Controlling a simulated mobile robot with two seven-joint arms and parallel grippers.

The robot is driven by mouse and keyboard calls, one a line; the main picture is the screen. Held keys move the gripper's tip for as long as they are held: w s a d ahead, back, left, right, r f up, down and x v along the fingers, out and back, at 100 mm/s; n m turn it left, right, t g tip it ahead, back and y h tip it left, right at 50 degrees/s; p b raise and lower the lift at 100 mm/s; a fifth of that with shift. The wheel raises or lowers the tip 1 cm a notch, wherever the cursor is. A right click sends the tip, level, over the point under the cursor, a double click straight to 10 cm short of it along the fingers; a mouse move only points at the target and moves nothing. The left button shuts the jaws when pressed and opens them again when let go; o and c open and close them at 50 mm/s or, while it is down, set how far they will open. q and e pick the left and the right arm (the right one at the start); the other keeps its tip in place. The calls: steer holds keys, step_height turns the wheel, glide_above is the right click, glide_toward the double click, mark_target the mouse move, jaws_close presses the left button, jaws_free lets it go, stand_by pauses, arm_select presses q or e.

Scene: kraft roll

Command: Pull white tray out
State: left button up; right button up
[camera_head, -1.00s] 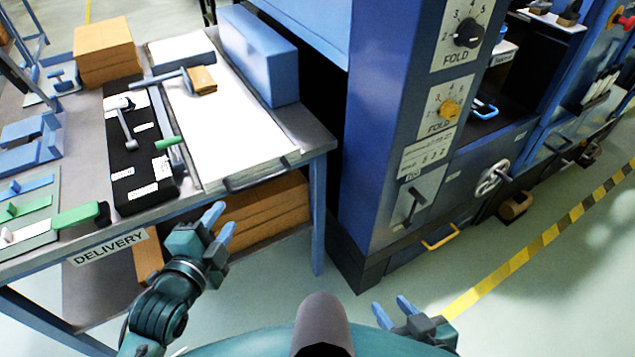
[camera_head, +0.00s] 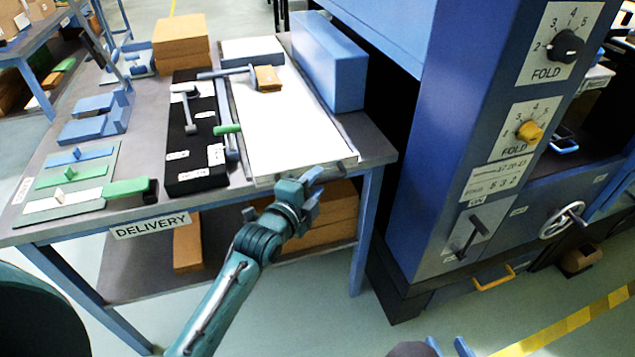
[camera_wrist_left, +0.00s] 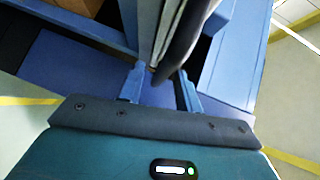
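The white tray (camera_head: 285,125) lies flat on the delivery table, with a dark handle along its front edge. My left gripper (camera_head: 318,180) is at the right part of that front edge. In the left wrist view, the two fingers (camera_wrist_left: 160,88) stand apart, with the dark handle (camera_wrist_left: 180,45) reaching in between their tips. I see no clear grip on it. In the head view the hand hides part of the handle.
A blue box (camera_head: 330,62) stands right of the tray, and a black panel (camera_head: 190,135) with levers lies left of it. The blue machine column (camera_head: 440,150) rises to the right. Cardboard (camera_head: 325,215) lies on the shelf below. The floor in front is clear.

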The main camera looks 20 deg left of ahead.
arm_select(q)
steer(key=shift+x, duration=0.8)
steer(key=shift+c, duration=0.2)
jaws_close()
